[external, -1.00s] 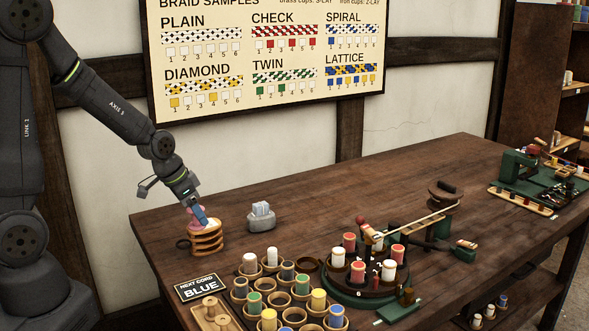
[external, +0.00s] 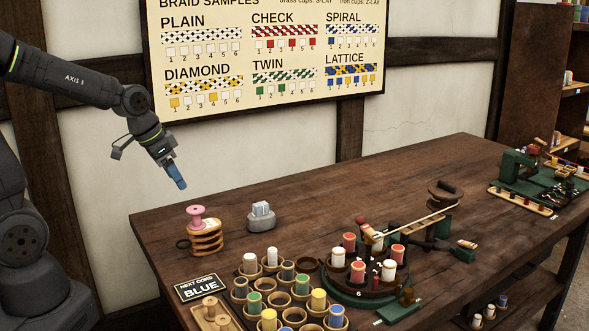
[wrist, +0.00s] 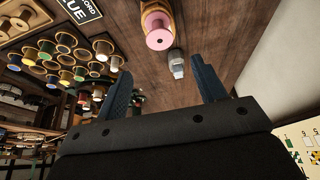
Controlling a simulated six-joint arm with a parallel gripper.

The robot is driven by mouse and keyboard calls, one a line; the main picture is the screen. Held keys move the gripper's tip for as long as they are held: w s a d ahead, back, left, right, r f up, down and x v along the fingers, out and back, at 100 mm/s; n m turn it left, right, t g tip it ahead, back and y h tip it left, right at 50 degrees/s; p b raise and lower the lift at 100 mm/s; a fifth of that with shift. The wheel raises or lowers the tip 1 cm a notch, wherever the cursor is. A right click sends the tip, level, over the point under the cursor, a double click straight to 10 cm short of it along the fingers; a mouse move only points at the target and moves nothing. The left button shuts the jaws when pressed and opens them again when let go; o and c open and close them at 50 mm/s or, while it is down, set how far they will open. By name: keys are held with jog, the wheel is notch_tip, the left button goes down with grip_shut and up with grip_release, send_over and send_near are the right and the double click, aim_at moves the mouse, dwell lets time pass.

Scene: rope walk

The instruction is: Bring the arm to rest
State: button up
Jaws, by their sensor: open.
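My gripper (external: 176,183) is raised above the back left part of the workbench, tilted down to the right, with nothing in it. In the wrist view its two blue fingers (wrist: 162,88) stand wide apart. A pink spool (external: 196,216) sits on top of a stack of wooden rings (external: 207,240) at the bench's left edge, below my gripper and apart from it. The pink spool also shows in the wrist view (wrist: 157,28).
A grey block holder (external: 261,217) stands right of the stack. Cups with coloured spools (external: 276,287), a braiding wheel (external: 366,290) and a "NEXT CORD BLUE" sign (external: 201,287) fill the front. A sample board (external: 265,50) hangs on the wall.

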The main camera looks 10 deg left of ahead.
aim_at(194, 210)
jog(key=x, duration=1.2)
jog(key=shift+f, duration=0.4)
notch_tip(194, 210, up, 4)
jog(key=shift+r, duration=0.2)
jog(key=s+d+r, duration=0.5)
jog(key=s+r, duration=0.2)
jog(key=s, duration=0.3)
jog(key=w+d+m, duration=0.1)
jog(key=w+d, duration=1)
jog(key=w, duration=0.3)
jog(key=shift+w+d, duration=0.2)
jog(key=shift+r, duration=0.1)
jog(key=shift+s, duration=0.1)
jog(key=s+a+n, duration=0.1)
jog(key=s+a, duration=0.9)
jog(key=s, duration=0.3)
